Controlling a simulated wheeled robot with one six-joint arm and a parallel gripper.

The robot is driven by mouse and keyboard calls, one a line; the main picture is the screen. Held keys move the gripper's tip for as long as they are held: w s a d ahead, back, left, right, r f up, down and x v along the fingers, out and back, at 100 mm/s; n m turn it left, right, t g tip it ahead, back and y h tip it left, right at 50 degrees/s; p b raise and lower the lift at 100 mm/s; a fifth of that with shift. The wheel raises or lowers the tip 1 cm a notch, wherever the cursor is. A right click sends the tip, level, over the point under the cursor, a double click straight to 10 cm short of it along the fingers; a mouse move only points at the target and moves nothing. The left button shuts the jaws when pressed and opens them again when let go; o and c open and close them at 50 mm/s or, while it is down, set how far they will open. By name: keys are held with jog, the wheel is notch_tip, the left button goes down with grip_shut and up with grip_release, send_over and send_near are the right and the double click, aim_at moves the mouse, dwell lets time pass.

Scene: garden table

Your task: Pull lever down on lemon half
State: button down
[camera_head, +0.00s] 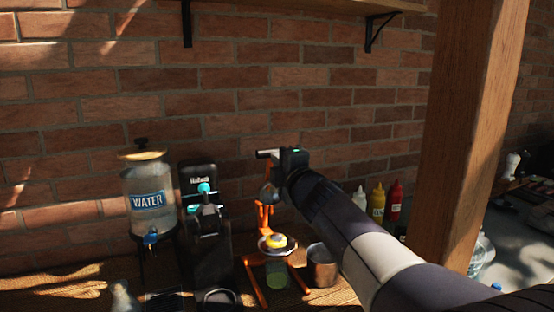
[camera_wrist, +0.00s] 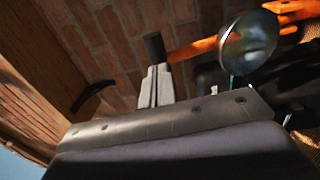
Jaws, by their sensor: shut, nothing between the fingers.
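An orange juicer press (camera_head: 262,215) stands on the wooden table. A yellow lemon half (camera_head: 276,241) sits cut side up on its round plate. My gripper (camera_head: 268,154) is above the press, reaching in from the right. Its pale fingers (camera_wrist: 155,85) are shut, with nothing between them. The lemon is hidden in the wrist view.
A water dispenser (camera_head: 148,195) and a black machine (camera_head: 203,220) stand left of the press. A metal cup (camera_head: 322,265) and several sauce bottles (camera_head: 377,203) are to the right. A wooden post (camera_head: 470,130) rises at right. A brick wall (camera_head: 230,105) is behind.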

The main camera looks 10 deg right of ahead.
aim_at(273, 149)
jog(key=shift+w+a, duration=0.1)
jog(key=shift+w, duration=0.25)
jog(key=p, duration=0.1)
jog(key=r+p, duration=0.1)
jog(key=shift+w+a+p, duration=0.1)
jog(key=shift+w+p, duration=0.2)
jog(key=shift+p, duration=0.1)
jog(key=w+p, duration=0.1)
jog(key=p, duration=0.1)
jog(key=g+p, duration=0.1)
jog(key=p, duration=0.1)
jog(key=shift+w+a+r, duration=0.25)
jog(key=shift+w+r, duration=0.1)
jog(key=shift+r, duration=0.05)
jog(key=p+x, duration=0.1)
jog(key=x, duration=0.2)
jog(key=shift+r, duration=0.3)
jog(key=shift+s, duration=0.15)
